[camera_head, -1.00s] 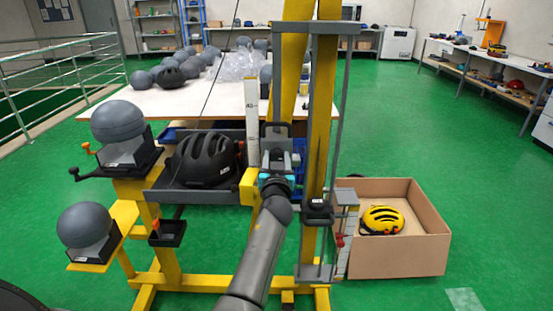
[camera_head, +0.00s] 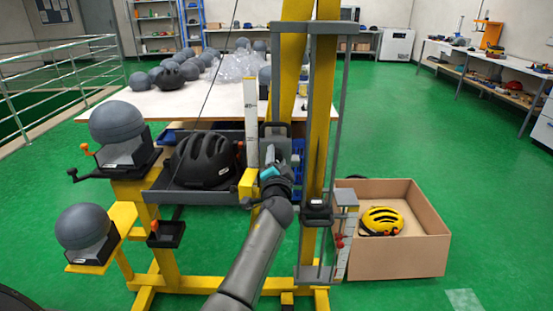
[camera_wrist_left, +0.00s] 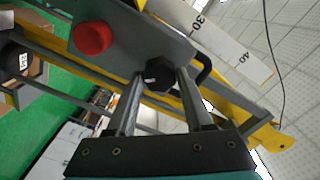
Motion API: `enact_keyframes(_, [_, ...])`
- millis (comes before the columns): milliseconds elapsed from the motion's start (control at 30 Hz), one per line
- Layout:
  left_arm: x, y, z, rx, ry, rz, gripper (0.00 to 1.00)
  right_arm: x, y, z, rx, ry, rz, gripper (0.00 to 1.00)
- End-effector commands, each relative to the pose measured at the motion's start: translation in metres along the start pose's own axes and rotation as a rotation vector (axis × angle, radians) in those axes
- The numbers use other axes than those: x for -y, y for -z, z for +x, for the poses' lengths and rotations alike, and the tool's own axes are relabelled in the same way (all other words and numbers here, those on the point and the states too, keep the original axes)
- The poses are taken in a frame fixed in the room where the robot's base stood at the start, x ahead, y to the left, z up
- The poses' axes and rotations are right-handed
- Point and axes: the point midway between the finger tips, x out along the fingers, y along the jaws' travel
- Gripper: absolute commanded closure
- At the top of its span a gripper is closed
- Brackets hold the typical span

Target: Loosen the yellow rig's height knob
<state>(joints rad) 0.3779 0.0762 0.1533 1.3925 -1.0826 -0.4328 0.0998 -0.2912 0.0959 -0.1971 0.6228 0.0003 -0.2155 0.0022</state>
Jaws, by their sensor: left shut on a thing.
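The yellow rig (camera_head: 318,110) stands in front of me, with a tall yellow post and a grey carriage. A black six-sided knob (camera_wrist_left: 160,74) on its grey plate shows in the left wrist view; I take it for the height knob. My left gripper (camera_wrist_left: 160,78) is shut on this knob, one finger on each side. In the head view my left gripper (camera_head: 272,170) is at the carriage, tilted, and its wrist hides the knob. A red round button (camera_wrist_left: 92,38) sits beside the knob. My right gripper is in neither view.
A white height scale (camera_head: 251,110) stands left of the carriage. A black helmet (camera_head: 203,160) lies in a tray on the left. Grey headforms (camera_head: 117,121) sit on yellow arms. A cardboard box (camera_head: 410,258) with a yellow helmet (camera_head: 381,221) is on the right. Green floor beyond is clear.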

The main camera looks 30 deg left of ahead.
Motion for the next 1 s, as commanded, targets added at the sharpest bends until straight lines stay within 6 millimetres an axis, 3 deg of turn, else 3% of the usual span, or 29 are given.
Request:
enact_keyframes(500, [0.001, 0.002, 0.001, -0.004, 0.005, 0.448, 1.0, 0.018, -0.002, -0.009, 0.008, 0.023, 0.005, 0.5])
enact_keyframes(1000, [0.001, 0.002, 0.001, -0.003, 0.007, 0.624, 1.0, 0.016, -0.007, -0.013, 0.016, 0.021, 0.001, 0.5])
